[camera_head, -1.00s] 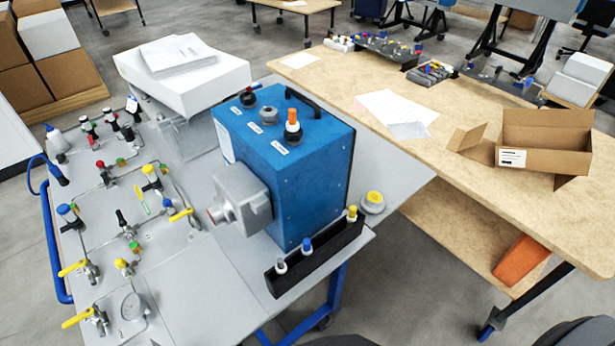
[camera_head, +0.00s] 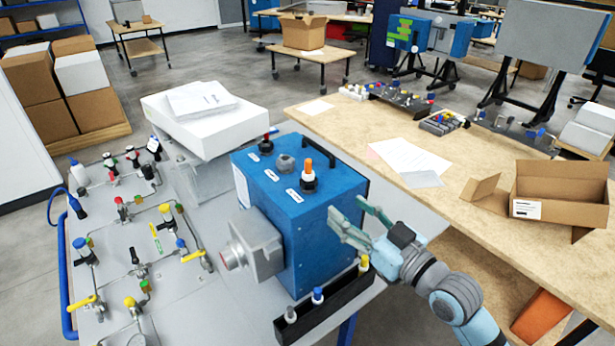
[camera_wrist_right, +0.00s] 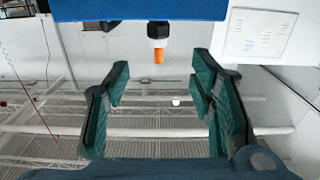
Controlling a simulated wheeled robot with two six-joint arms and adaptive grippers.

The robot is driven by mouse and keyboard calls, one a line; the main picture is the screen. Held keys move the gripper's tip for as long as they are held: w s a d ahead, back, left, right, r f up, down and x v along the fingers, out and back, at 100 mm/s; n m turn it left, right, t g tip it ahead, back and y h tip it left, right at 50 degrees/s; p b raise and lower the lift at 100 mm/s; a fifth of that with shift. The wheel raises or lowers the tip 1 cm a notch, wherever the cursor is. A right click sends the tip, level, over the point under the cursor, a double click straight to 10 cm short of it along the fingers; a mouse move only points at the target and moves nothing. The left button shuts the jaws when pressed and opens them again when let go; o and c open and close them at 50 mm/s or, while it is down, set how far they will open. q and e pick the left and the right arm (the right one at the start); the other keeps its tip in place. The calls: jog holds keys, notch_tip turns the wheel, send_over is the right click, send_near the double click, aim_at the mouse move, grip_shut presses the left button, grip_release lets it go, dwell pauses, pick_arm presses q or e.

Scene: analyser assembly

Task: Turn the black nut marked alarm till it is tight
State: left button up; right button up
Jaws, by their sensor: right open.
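The blue analyser box (camera_head: 300,230) stands on the grey bench. My right gripper (camera_head: 348,208) is open and empty beside the box's right side, apart from the orange-topped nut. In the right wrist view the black nut (camera_wrist_right: 158,30) with its orange plug (camera_wrist_right: 158,57) shows upside down beyond the open fingers (camera_wrist_right: 160,75). My left gripper is not in view.
A black rack (camera_head: 330,308) with several small coloured-cap pieces lies at the box's front. A grey block (camera_head: 258,245) juts from the box's left face. A black handle (camera_head: 345,158) rises behind the nuts. Pipes and valves (camera_head: 140,260) fill the left bench. An open carton (camera_head: 560,190) stands on the wooden table.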

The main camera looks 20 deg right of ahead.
aim_at(312, 183)
jog(key=x, duration=1.4)
jog(key=shift+w+f, duration=0.1)
jog(key=shift+w, duration=0.1)
jog(key=shift+d, duration=0.1)
jog(key=shift+c, duration=0.4)
jog(key=c, duration=1.1)
jog(key=m+h+p, duration=0.1)
jog(key=p, duration=0.1)
jog(key=m+t+h+p, duration=0.1)
jog(key=p, duration=0.1)
jog(key=shift+r+h, duration=0.25)
jog(key=shift+h, duration=0.15)
jog(key=shift+f+m+h, duration=0.3)
jog(key=shift+m+h, duration=0.3)
jog(key=shift+h, duration=0.5)
jog(key=o, duration=1.2)
